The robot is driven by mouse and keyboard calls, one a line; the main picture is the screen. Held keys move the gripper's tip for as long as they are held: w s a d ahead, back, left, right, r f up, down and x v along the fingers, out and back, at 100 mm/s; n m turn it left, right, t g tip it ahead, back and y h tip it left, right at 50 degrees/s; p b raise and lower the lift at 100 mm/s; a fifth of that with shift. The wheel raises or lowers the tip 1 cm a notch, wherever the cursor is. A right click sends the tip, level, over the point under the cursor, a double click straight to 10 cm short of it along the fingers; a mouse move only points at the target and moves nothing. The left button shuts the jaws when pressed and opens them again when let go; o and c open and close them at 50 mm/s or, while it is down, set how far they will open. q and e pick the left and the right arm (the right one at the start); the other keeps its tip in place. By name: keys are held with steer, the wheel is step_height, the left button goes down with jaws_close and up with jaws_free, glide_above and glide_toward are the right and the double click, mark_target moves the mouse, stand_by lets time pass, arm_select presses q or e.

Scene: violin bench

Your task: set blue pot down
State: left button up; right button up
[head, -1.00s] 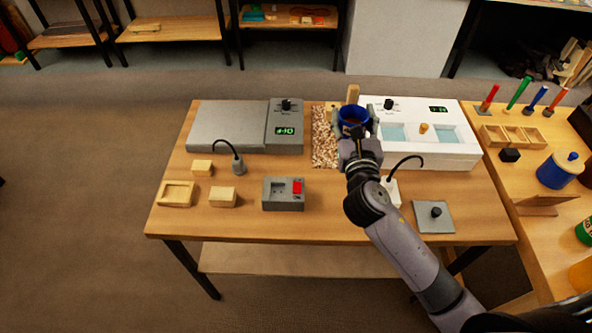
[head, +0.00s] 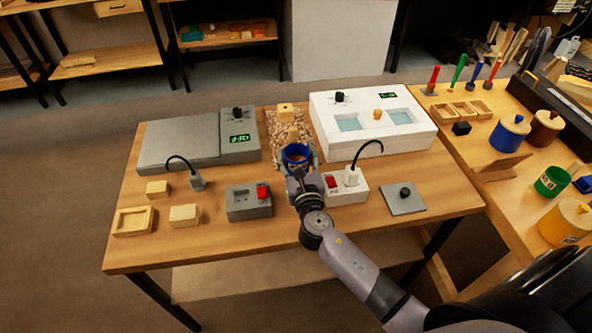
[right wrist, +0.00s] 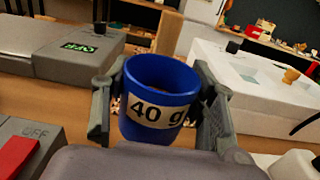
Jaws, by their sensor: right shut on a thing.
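The blue pot (head: 296,159) is upright in my right gripper (head: 297,166), near the front end of the speckled cork-like mat (head: 276,136). In the right wrist view the pot (right wrist: 160,88) sits between the two grey finger pads of the gripper (right wrist: 160,105), which press on its sides. My left gripper is not in view.
A white unit (head: 365,145) with two pale blue wells stands behind right. A grey scale (head: 180,145) is at left. A grey switch box (head: 248,209) and a white switch box with a plug (head: 345,194) flank the arm. The wooden table (head: 180,255) is bare along its front.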

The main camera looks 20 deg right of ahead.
mark_target(294, 159)
step_height(294, 159, down, 4)
steer(key=shift+f+b, duration=0.1)
steer(key=shift+b, duration=0.8)
steer(key=shift+f, duration=0.1)
steer(key=o, duration=1)
